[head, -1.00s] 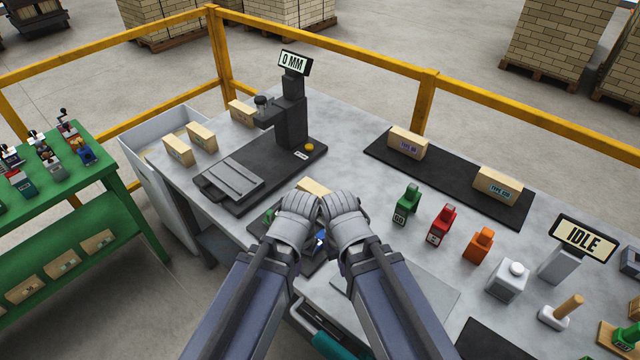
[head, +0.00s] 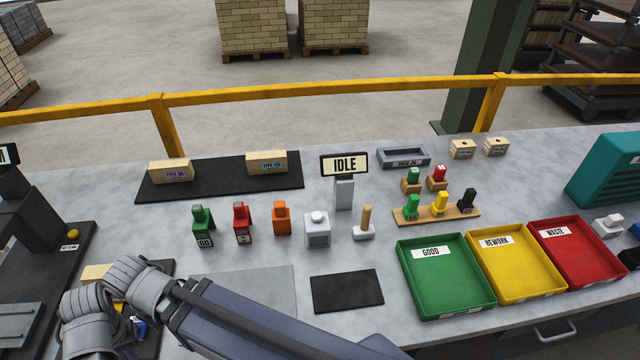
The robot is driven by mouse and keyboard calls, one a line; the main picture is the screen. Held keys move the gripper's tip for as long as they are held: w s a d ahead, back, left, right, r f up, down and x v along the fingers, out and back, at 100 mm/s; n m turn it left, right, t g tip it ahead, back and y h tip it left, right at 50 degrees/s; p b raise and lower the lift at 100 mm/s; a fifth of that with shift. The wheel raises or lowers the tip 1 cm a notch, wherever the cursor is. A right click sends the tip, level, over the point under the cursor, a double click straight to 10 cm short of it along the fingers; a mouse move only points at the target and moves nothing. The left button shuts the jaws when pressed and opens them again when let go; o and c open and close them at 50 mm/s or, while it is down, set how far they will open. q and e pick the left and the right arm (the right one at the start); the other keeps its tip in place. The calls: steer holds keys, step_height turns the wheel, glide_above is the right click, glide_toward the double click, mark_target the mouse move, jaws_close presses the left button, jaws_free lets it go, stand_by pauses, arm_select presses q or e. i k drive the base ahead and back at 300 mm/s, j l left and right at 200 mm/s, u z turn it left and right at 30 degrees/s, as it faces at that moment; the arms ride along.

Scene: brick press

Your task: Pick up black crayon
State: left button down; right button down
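The black crayon (head: 467,200) stands upright at the right end of a small wooden rack (head: 436,215), beside a yellow crayon (head: 440,204) and a green crayon (head: 412,207). My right gripper (head: 128,284) is at the lower left, far to the left of the rack, over the work area with a pale brick (head: 97,273) and a blue item (head: 140,330). My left gripper (head: 88,322) is close beside it at the left edge. The fingertips of both are not clear, so I cannot tell whether they are open or shut.
Green (head: 448,307), yellow (head: 545,291) and red (head: 606,271) trays stand in front of and right of the rack. Several stampers and bottles stand to its left, with an IDLE sign (head: 344,166) behind. A black mat (head: 347,291) lies empty.

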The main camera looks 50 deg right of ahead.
mark_target(465, 205)
steer(key=z, duration=2.7)
steer(key=k, duration=0.65)
steer(key=u, duration=1.35)
steer(key=l+u, duration=0.35)
steer(key=u, duration=0.15)
steer(key=l, duration=2.8)
steer(key=k, duration=0.05)
